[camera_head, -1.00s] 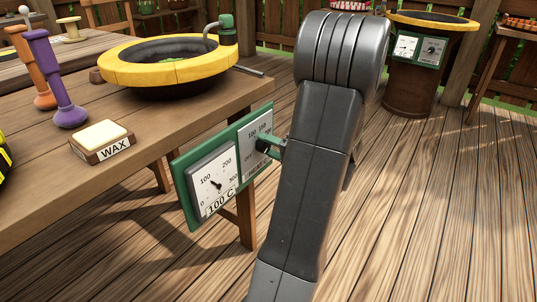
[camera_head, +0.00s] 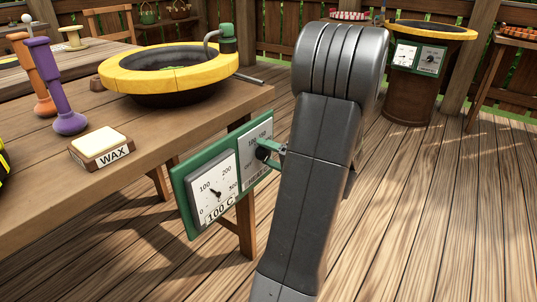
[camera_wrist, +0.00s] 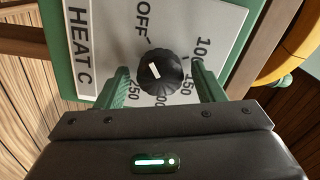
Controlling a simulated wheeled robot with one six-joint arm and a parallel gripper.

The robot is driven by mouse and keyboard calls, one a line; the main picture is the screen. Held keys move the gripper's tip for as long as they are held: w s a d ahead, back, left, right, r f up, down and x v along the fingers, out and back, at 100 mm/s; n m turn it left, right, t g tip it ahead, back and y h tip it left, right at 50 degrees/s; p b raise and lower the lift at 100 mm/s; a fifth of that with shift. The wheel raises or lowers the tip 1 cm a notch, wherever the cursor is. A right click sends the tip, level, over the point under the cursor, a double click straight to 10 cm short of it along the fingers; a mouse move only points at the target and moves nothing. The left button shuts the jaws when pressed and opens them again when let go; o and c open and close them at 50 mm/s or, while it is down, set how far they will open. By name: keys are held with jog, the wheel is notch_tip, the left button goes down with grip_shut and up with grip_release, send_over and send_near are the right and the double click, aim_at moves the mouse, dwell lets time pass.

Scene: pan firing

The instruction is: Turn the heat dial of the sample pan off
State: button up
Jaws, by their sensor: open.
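The black heat dial (camera_wrist: 163,72) sits on a white plate (camera_wrist: 115,40) marked HEAT C, OFF and several temperatures. Its white mark is visible, but I cannot tell exactly which label it points to. My gripper (camera_wrist: 164,84) is open, with one green finger on each side of the dial and small gaps showing. In the head view, the dial (camera_head: 263,154) is on a green panel (camera_head: 182,190) at the table's end, with my fingertips beside it. The gauge (camera_head: 213,190) reads 100 C. A yellow-rimmed pan (camera_head: 120,82) stands on the table above.
The wooden table (camera_head: 150,110) carries a wax block (camera_head: 100,148), a purple tool (camera_head: 66,118) and an orange tool (camera_head: 43,103). Another yellow-rimmed pan (camera_head: 440,32) with its own panel stands at the back right. The plank floor on the right is clear.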

jog(key=p+v, duration=0.3)
jog(key=v, duration=1.1)
jog(key=shift+a, duration=0.1)
jog(key=b+x, duration=0.3)
jog(key=x, duration=1)
jog(key=shift+w+a, duration=0.3)
jog(key=shift+w, duration=0.05)
